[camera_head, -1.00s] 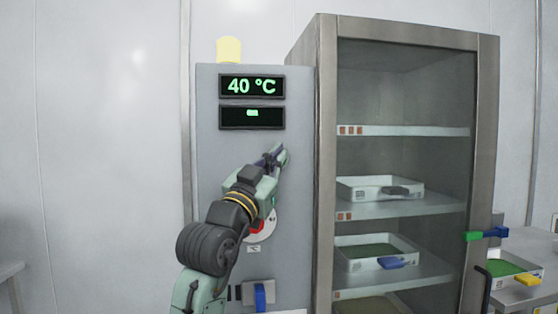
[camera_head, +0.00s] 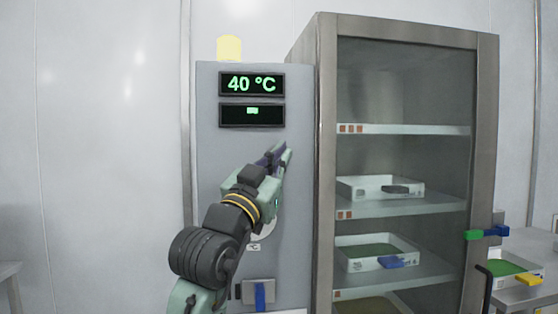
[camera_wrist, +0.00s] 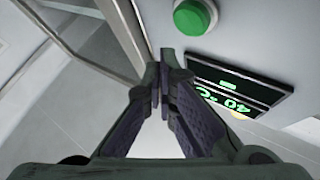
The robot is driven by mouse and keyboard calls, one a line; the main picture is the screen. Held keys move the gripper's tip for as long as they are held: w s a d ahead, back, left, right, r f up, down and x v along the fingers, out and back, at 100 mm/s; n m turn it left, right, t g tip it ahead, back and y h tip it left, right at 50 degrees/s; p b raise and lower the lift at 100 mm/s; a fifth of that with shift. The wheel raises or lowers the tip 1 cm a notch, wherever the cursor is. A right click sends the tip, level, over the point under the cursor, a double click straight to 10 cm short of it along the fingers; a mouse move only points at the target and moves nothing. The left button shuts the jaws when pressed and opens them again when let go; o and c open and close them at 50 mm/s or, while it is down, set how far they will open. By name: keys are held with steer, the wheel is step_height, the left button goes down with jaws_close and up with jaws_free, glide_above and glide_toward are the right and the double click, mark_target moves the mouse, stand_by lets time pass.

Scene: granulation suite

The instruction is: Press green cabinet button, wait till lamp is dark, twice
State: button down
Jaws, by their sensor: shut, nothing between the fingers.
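The green cabinet button (camera_wrist: 193,17) shows at the top of the wrist view, round and in a grey collar. My gripper (camera_wrist: 165,58) has its fingertips together, empty, and apart from the button in that picture; the gap in depth is unclear. In the head view my gripper (camera_head: 283,150) is in front of the grey cabinet panel (camera_head: 215,150), and I cannot make out the button there. The pale yellow lamp (camera_head: 229,48) stands on top of the cabinet; I cannot tell surely whether it is lit. The upper display (camera_head: 252,85) reads 40 °C.
The lower display (camera_head: 252,116) shows one small green block. A white dial (camera_head: 263,230) is partly hidden by my arm. A blue handle (camera_head: 260,296) is below. A glass-fronted cabinet (camera_head: 326,160) with trays stands close on the right, with a side table (camera_head: 530,245) beyond.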

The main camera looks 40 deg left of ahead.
steer(key=shift+s+d, duration=0.9)
steer(key=shift+d, duration=0.2)
